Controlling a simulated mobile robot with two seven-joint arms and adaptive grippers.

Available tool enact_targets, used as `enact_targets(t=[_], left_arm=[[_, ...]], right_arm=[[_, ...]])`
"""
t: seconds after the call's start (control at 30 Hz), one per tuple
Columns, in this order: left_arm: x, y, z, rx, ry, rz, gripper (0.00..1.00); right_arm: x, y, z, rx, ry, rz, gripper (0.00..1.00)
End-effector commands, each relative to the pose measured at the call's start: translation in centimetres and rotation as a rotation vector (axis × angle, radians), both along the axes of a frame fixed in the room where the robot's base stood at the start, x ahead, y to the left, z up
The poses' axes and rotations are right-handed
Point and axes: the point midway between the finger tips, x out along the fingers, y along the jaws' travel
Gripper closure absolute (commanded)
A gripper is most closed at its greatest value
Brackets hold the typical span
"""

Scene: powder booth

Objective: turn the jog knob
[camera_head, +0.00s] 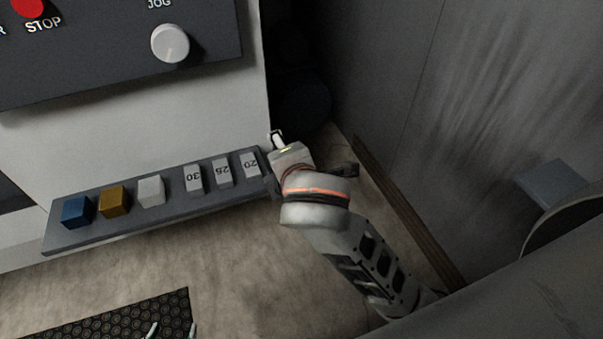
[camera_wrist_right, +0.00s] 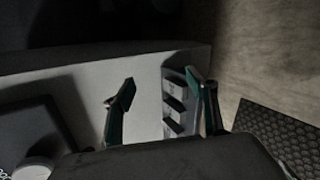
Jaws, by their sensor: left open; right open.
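The jog knob (camera_head: 170,43) is a pale round knob with a pointer mark, under the word JOG on the dark control panel (camera_head: 110,65). It also shows in the right wrist view (camera_wrist_right: 34,169), at the lower left edge. My right gripper (camera_head: 278,142) is beside the right end of the block shelf, apart from the knob, and its fingers are mostly hidden in the head view. In the right wrist view its two fingers (camera_wrist_right: 160,84) are spread and empty. My left gripper (camera_head: 171,330) shows only as fingertips at the bottom edge, apart and empty, far below the knob.
A red STOP button (camera_head: 27,7) is left of the knob. A grey shelf (camera_head: 150,216) below the panel holds blue, yellow and white blocks and numbered pieces. A black textured mat (camera_head: 110,319) lies at lower left. A grey wall (camera_head: 400,60) stands at right.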

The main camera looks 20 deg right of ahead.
Motion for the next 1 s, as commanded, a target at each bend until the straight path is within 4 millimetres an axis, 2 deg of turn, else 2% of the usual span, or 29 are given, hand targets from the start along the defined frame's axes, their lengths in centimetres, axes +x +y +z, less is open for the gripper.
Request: enact_targets(t=[0.2, 0.4, 1.0], left_arm=[[0.0, 0.0, 0.0, 0.0, 0.0, 0.0, 0.43], [0.0, 0.0, 0.0, 0.0, 0.0, 0.0, 0.43], [0.0, 0.0, 0.0, 0.0, -0.001, 0.0, 0.43]], right_arm=[[-0.9, -2.0, -3.1, 0.104, 0.041, -0.084, 0.43], [-1.4, -3.1, -4.6, 0.16, 0.058, -0.132, 0.43], [-1.6, -3.5, -5.0, 0.177, 0.062, -0.147, 0.43]])
